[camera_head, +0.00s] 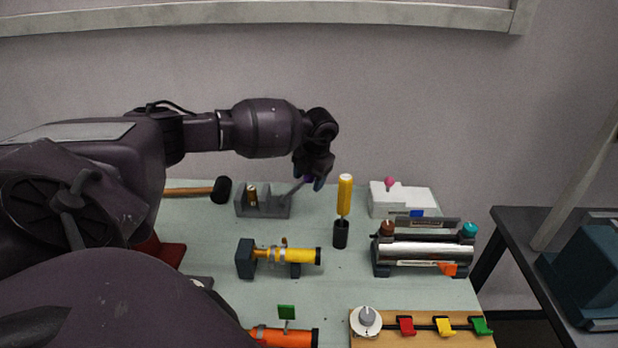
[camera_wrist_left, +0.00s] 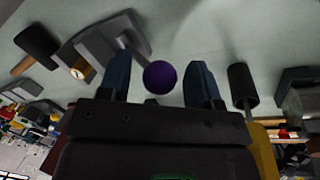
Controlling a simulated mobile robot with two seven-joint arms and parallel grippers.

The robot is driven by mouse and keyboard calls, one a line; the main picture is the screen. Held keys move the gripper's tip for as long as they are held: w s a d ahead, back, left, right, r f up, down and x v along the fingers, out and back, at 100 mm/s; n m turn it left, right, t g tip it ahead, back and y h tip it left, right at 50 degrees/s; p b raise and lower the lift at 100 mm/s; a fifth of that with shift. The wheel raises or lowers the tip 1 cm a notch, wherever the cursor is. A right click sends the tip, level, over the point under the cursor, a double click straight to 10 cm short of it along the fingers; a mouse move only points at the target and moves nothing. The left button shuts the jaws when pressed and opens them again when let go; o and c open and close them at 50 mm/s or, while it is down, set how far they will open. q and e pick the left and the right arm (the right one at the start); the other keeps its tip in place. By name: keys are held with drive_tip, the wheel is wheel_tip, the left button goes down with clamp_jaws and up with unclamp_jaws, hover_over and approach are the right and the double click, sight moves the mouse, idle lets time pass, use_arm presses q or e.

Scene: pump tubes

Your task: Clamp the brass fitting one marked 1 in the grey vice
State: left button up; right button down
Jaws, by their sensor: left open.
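The grey vice (camera_head: 277,211) stands at the back left of the table; it also shows in the left wrist view (camera_wrist_left: 95,48). A brass fitting (camera_head: 252,195) stands upright between its jaws. The fitting's round end (camera_wrist_left: 77,73) shows in the left wrist view; I cannot read its mark clearly. A grey lever (camera_head: 293,188) slants up to the right from the vice and ends in a purple knob (camera_wrist_left: 160,77). My left gripper (camera_head: 318,182) is open, with its fingers on either side of the knob. Whether they touch it I cannot tell. My right gripper is not in view.
A black-headed mallet (camera_head: 222,189) lies left of the vice. A chrome cylinder (camera_head: 428,253) and white box (camera_head: 402,199) are further right.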

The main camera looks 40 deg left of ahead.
sight(290, 193)
use_arm(q)
drive_tip(key=shift+c, duration=0.9)
clamp_jaws()
drive_tip(key=shift+a, duration=0.1)
drive_tip(key=shift+s+a+r+t+h, duration=0.25)
drive_tip(key=shift+s+t+h, duration=0.05)
drive_tip(key=shift+s+a+r+t+h+p, duration=0.45)
drive_tip(key=shift+s+a+t+h+p, duration=0.15)
drive_tip(key=shift+h, duration=0.2)
drive_tip(key=shift+s+a+r+t+h, duration=0.2)
drive_tip(key=shift+s+a+t+h, duration=0.25)
drive_tip(key=shift+a+h, duration=0.1)
drive_tip(key=shift+s+a+r+t+h, duration=0.2)
drive_tip(key=shift+s+a+t+h, duration=0.25)
drive_tip(key=shift+a+h, duration=0.1)
drive_tip(key=shift+s+a+t+h, duration=0.4)
drive_tip(key=shift+h, duration=0.2)
drive_tip(key=shift+s+a+r+n+t, duration=0.1)
drive_tip(key=shift+a+n+t, duration=0.1)
drive_tip(key=shift+n+t, duration=0.1)
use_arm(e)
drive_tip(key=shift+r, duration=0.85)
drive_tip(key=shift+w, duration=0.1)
